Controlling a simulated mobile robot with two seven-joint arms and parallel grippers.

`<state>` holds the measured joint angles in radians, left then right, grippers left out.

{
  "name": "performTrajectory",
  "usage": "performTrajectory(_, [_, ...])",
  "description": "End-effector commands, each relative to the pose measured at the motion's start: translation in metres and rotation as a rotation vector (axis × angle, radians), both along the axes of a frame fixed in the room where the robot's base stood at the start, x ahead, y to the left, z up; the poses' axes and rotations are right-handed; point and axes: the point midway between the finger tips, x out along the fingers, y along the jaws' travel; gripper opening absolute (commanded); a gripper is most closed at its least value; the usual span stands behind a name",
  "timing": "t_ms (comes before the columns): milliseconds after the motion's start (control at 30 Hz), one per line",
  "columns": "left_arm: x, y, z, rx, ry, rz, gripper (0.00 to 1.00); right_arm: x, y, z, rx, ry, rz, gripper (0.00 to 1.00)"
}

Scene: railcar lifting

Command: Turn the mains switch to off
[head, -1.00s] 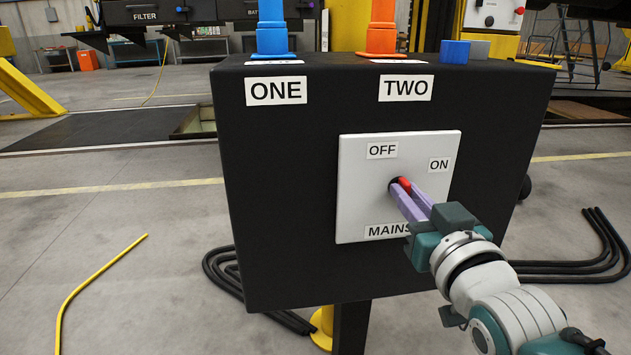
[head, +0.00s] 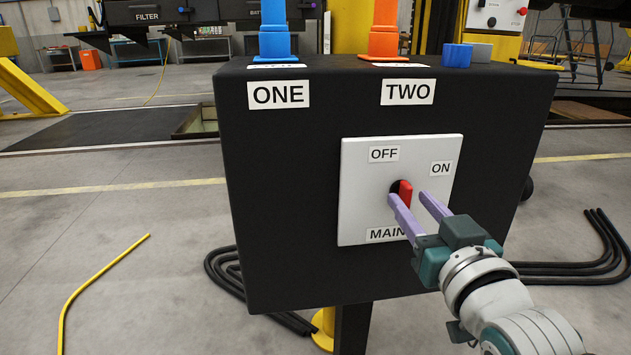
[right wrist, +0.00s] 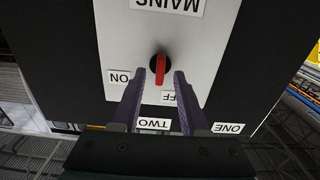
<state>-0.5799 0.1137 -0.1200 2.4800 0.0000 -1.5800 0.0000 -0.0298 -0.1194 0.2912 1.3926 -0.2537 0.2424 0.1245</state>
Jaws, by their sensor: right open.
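The mains switch is a red handle (head: 406,192) on a round black hub, set in a white plate (head: 360,200) on the front of a black box (head: 290,200). The plate carries OFF at the top, ON at the upper right and MAINS at the bottom. The handle stands about upright. In the right wrist view, which is upside down, the red handle (right wrist: 160,70) points roughly toward the OFF label, partly hidden there. My right gripper (head: 408,196) is open, one finger on each side of the handle, apart from it. My left gripper is not in view.
A blue post (head: 274,30) above ONE and an orange post (head: 384,30) above TWO stand on the box. A blue block (head: 457,55) sits on its top right. Black cables (head: 570,270) and a yellow hose (head: 90,285) lie on the floor.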

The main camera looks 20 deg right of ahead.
Motion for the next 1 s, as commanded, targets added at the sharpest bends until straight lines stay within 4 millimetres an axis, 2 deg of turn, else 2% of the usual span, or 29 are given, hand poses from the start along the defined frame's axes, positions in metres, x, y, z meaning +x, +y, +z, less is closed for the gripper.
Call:
performTrajectory(33, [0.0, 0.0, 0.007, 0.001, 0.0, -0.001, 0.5, -0.01, 0.002, 0.003, 0.001, 0.005, 0.0, 0.44])
performTrajectory(200, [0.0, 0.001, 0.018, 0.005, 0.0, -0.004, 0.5, -0.045, 0.011, 0.002, 0.002, 0.006, -0.001, 0.44])
performTrajectory(400, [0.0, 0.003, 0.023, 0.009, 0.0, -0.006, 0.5, -0.073, 0.018, 0.001, 0.001, 0.003, 0.0, 0.44])
performTrajectory(567, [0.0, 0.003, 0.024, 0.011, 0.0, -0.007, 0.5, -0.08, 0.019, 0.001, 0.0, 0.0, 0.0, 0.44])
performTrajectory(1000, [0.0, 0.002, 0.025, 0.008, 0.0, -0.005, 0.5, -0.08, 0.019, 0.002, 0.0, 0.002, 0.0, 0.44])
